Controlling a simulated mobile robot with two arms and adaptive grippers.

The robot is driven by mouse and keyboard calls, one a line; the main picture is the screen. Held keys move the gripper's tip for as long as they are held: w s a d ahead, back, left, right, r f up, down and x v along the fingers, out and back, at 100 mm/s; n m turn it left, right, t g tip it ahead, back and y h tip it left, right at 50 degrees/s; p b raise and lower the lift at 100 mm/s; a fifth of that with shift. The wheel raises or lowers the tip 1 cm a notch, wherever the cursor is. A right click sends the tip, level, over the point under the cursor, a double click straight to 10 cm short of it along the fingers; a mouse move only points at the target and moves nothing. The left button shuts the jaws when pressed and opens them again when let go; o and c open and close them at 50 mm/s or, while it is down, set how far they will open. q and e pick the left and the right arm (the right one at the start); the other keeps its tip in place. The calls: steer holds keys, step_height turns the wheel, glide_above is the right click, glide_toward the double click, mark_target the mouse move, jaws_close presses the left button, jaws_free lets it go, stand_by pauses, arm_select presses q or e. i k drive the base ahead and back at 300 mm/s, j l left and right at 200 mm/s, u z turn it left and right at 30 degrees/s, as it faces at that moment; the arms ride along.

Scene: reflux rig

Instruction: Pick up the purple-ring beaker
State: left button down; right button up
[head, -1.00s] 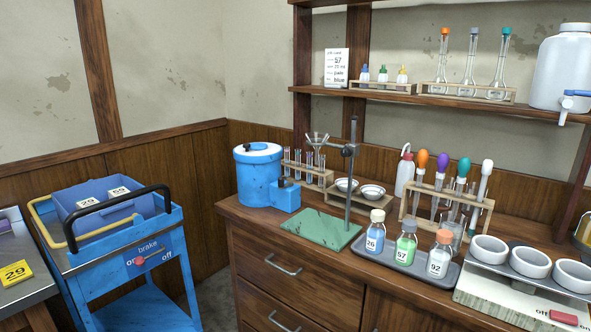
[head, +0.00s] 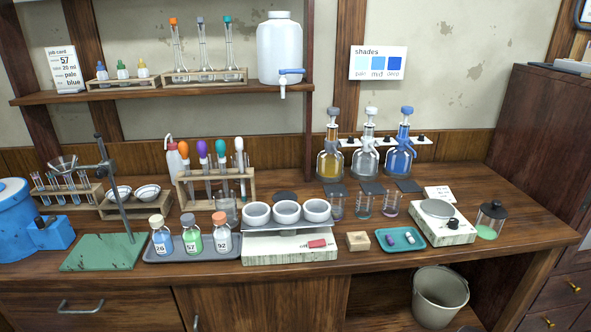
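Three small glass beakers stand in a row on the bench right of the white heater block, in front of dark square pads. The right beaker (head: 390,204) seems to carry a pinkish-purple band. The middle beaker (head: 363,206) and the left beaker (head: 336,207) have bands whose colours are too small to tell surely. Another clear beaker (head: 227,209) stands behind the bottle tray, with no purple ring that I can make out. Neither of my grippers is in view.
A white block with three white bowls (head: 287,213) stands left of the beakers. A wooden block (head: 358,241), a teal tray (head: 400,239) with small bars, and a balance (head: 438,221) stand in front and right. Three stoppered flasks (head: 365,158) stand behind. A bucket (head: 440,296) is below.

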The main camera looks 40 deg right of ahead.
mark_target(336, 201)
steer(key=z, duration=1.65)
